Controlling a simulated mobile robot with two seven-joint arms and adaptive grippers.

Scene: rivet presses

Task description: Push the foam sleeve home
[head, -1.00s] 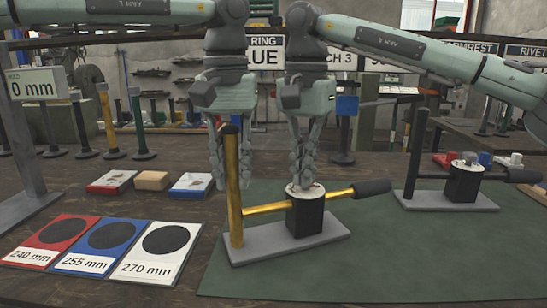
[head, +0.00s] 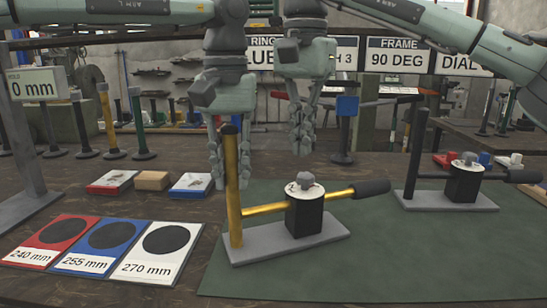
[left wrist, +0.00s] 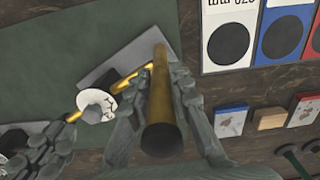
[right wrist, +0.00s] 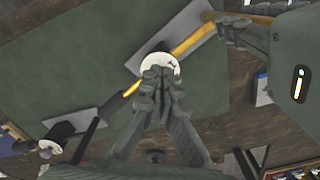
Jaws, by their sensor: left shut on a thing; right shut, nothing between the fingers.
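The near press has a yellow post (head: 234,200), a yellow lever (head: 266,209) and a black block (head: 305,217) on a grey base. A black sleeve (head: 372,188), seemingly the foam sleeve, is on the lever's right end; it also shows in the right wrist view (right wrist: 115,105). A white dial with a grey knob (head: 306,180) tops the block. My left gripper (head: 217,182) is shut on the yellow post, and its fingers flank the post in the left wrist view (left wrist: 158,115). My right gripper (head: 302,148) is shut and empty, above the knob and apart from it.
A second press (head: 463,184) with a black post stands at the right. Red, blue and white cards (head: 157,252) lie at the front left, with small boxes (head: 151,181) behind. The green mat (head: 400,262) is clear in front of the presses.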

